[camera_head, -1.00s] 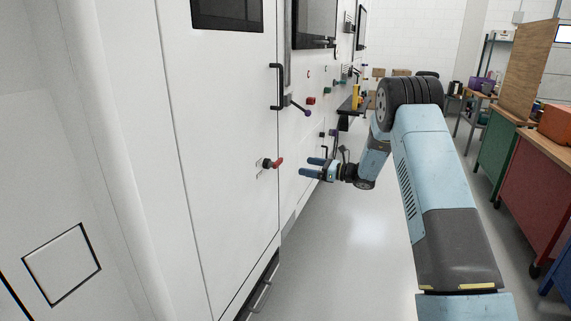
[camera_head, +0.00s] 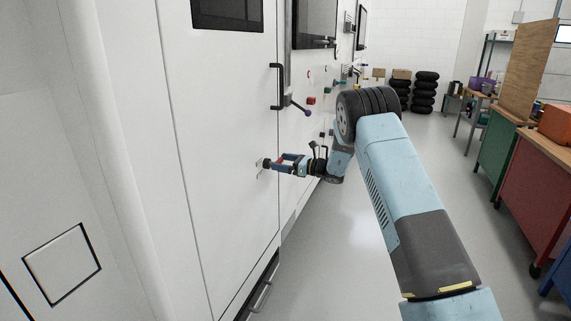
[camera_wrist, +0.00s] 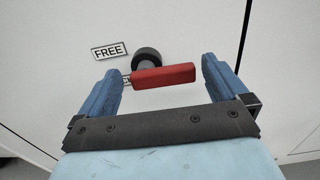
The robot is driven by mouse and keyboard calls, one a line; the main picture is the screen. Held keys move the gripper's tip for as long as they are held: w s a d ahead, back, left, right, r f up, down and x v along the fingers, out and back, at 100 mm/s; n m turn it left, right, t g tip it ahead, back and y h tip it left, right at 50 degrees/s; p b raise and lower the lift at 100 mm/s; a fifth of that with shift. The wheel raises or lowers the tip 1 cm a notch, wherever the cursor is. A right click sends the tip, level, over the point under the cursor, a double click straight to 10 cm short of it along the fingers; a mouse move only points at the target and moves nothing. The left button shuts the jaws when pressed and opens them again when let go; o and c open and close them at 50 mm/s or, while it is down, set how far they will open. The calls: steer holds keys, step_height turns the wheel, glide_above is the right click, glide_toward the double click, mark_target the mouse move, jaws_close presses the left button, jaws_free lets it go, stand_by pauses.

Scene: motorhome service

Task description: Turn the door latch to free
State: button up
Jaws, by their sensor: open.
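The door latch is a red lever (camera_wrist: 165,75) on a dark round hub (camera_wrist: 147,57), set on the white door (camera_head: 225,190). A label reading FREE (camera_wrist: 109,51) is to the upper left of the hub; a second label is mostly hidden behind the lever's left end. My gripper (camera_wrist: 161,80) is open, with one blue finger left of the lever and one right of it. The lever lies between the fingers with gaps at both ends. In the head view the gripper (camera_head: 277,162) is at the latch and largely hides it.
A black door handle (camera_head: 276,87) is above the latch. A lever with a purple knob (camera_head: 307,113) sticks out from the wall to the right. Red and green cabinets (camera_head: 530,185) stand at the far right. The grey floor between is clear.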

mark_target(280, 162)
steer(key=c, duration=0.9)
steer(key=shift+d, duration=0.5)
steer(key=shift+a, duration=0.5)
steer(key=shift+c, duration=0.2)
steer(key=n, duration=0.2)
steer(key=s+n, duration=0.1)
steer(key=n, duration=0.2)
steer(key=r+n, duration=0.1)
steer(key=n, duration=0.2)
steer(key=shift+s+a, duration=0.2)
steer(key=shift+a, duration=0.15)
steer(key=n, duration=0.3)
steer(key=s+n, duration=0.1)
steer(key=n, duration=0.1)
steer(key=shift+s+a+n, duration=0.15)
steer(key=shift+a+n, duration=0.05)
steer(key=shift+n, duration=0.2)
steer(key=shift+s+a+f+n, duration=0.1)
steer(key=shift+s+n, duration=0.1)
steer(key=shift+n, duration=0.85)
steer(key=shift+s+f+n, duration=0.1)
steer(key=shift+s+n, duration=0.05)
steer(key=shift+n, duration=0.9)
